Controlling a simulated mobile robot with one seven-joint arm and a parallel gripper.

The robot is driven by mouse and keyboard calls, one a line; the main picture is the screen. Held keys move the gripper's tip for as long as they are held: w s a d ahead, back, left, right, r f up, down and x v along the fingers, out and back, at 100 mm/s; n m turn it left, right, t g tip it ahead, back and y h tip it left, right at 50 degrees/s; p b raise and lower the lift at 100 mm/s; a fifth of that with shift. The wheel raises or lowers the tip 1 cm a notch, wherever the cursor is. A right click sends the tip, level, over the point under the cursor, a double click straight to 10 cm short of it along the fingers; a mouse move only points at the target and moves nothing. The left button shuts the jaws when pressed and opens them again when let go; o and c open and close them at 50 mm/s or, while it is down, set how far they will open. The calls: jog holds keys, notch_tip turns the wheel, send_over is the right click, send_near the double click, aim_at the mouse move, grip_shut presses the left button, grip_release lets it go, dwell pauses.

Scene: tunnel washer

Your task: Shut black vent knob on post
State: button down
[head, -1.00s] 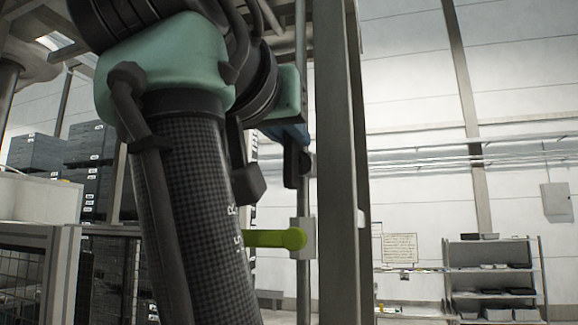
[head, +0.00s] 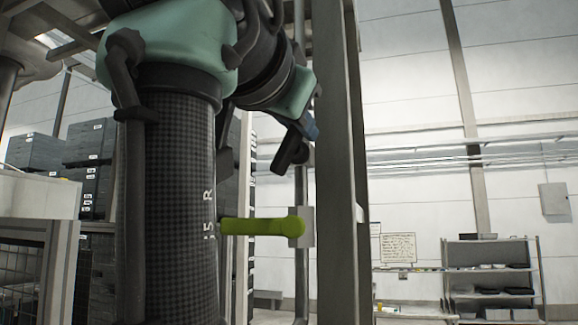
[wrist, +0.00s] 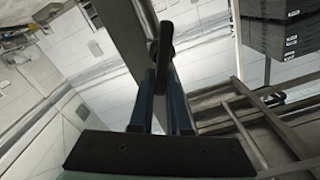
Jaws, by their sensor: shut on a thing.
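The black vent knob (head: 289,152) shows in the head view as a short dark bar beside the thin grey post (head: 301,190). It is tilted, with its lower end toward the left. In the wrist view the black knob (wrist: 165,42) stands upright between the fingertips. My gripper (wrist: 161,75) has two blue fingers, shut on the knob's near end. In the head view my gripper (head: 308,129) comes in from the upper left, and one blue finger shows at the knob's upper end. The knob's mounting is mostly hidden.
A yellow-green lever (head: 262,226) sticks out left from a grey box on the post, below the knob. A thick grey upright (head: 337,160) stands close on the right. Dark stacked crates (head: 88,142) are at the left, a shelf (head: 490,275) far right.

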jog(key=m, duration=0.4)
jog(key=d+f+m, duration=0.1)
jog(key=m, duration=0.3)
jog(key=f+m, duration=0.1)
jog(key=m, duration=0.3)
jog(key=shift+s+d+f+m+b, duration=0.2)
jog(key=shift+m+b, duration=0.1)
jog(key=shift+b, duration=0.05)
dwell(0.4)
jog(key=c, duration=0.9)
grip_release()
jog(key=shift+b+v, duration=3.4)
jog(key=shift+v, duration=3.15)
jog(key=shift+d, duration=0.1)
